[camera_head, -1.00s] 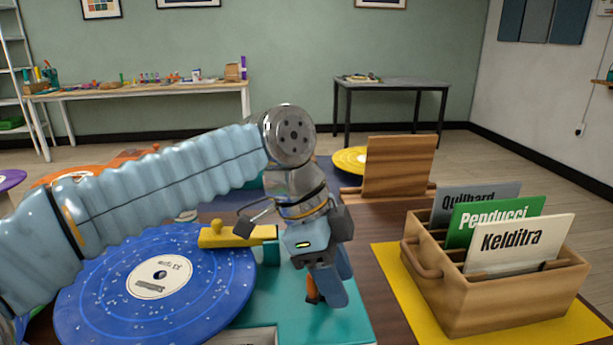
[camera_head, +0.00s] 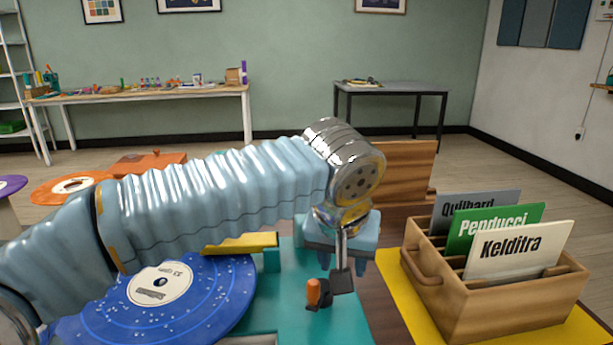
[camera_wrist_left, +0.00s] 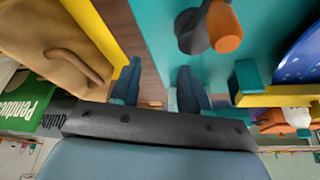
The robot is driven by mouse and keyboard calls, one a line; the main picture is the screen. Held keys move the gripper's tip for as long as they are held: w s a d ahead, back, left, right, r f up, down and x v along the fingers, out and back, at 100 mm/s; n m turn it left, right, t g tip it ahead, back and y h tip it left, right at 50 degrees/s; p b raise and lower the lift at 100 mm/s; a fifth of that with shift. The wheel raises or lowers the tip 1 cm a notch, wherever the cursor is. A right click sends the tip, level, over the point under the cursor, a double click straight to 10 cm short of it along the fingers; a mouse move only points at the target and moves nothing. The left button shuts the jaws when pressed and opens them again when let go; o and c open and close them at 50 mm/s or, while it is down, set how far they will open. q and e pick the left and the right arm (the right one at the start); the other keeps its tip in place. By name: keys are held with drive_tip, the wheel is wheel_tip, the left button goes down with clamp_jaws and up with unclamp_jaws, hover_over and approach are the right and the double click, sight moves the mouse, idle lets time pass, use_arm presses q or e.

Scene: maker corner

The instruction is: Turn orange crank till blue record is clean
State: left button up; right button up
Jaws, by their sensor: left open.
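The orange crank handle (camera_head: 313,292) stands upright on a dark arm on the teal base (camera_head: 285,325). It also shows in the left wrist view (camera_wrist_left: 226,28), beside my fingers and not between them. The blue record (camera_head: 215,290) lies left of the crank, with white specks still on it and a pale label; my left arm hides its back part. A yellow bar (camera_head: 240,243) reaches over the record's back edge. My left gripper (camera_head: 342,260) is open and empty, just right of and behind the handle, apart from it. Its fingers (camera_wrist_left: 160,90) point down. My right gripper is out of view.
A wooden crate (camera_head: 500,300) with upright named cards stands on a yellow mat (camera_head: 400,285) close to the right of my gripper. A wooden stand (camera_head: 408,165) is behind. An orange record (camera_head: 72,187) lies at the back left.

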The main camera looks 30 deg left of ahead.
use_arm(q)
drive_tip(key=shift+w+a+r+n+y, duration=0.1)
drive_tip(key=shift+n+y, duration=0.05)
drive_tip(key=shift+n, duration=0.3)
drive_tip(key=shift+w+a+n+y, duration=0.1)
drive_tip(key=shift+n+y, duration=0.05)
drive_tip(key=shift+n, duration=0.3)
drive_tip(key=v, duration=1.3)
drive_tip(key=w+a+m+g+h, duration=0.3)
drive_tip(key=a+m+h, duration=0.2)
drive_tip(key=m, duration=1.2)
drive_tip(key=shift+a+r+m+h, duration=0.3)
drive_tip(key=shift+a+r, duration=0.05)
drive_tip(key=shift+a, duration=0.45)
drive_tip(key=shift+w, duration=0.15)
